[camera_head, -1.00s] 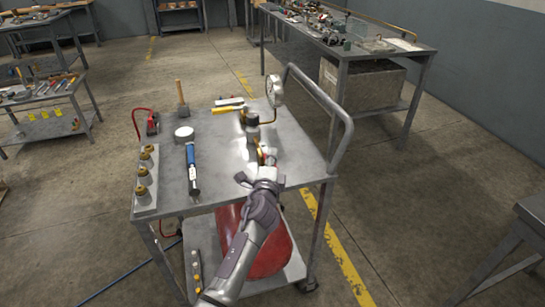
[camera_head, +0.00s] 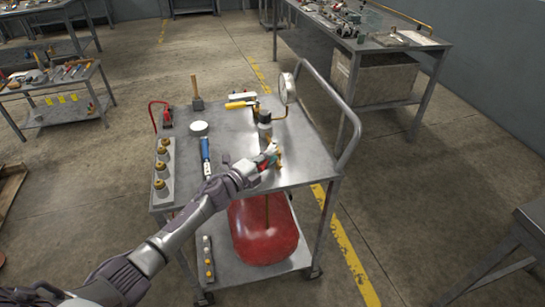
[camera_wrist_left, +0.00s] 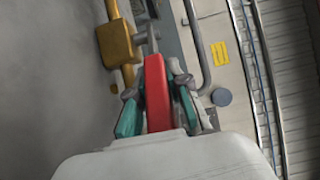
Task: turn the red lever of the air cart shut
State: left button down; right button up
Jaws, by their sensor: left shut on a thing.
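The air cart is a grey metal cart (camera_head: 310,172) with a red tank (camera_head: 262,236) on its lower shelf. A brass valve body (camera_wrist_left: 118,42) with a red lever (camera_wrist_left: 157,85) shows in the left wrist view. My left gripper (camera_wrist_left: 158,100) is shut on the red lever, with its teal finger pads on either side of it. In the head view the left gripper (camera_head: 268,160) is over the right front part of the cart top and hides most of the valve and lever. My right gripper is not in view.
A gauge (camera_head: 287,88) on a brass pipe stands behind the gripper. A blue tool (camera_head: 205,157), a mallet (camera_head: 196,93), a white round tin (camera_head: 199,128) and several brass-topped fittings (camera_head: 162,170) are on the cart top. A tube handle (camera_head: 352,130) rises at the right.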

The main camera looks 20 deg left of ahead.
pick_arm(q)
jog(key=shift+a+f, duration=0.1)
dwell(0.4)
jog(key=c, duration=1.1)
grip_release()
jog(key=v, duration=1.2)
jog(key=shift+a, duration=0.25)
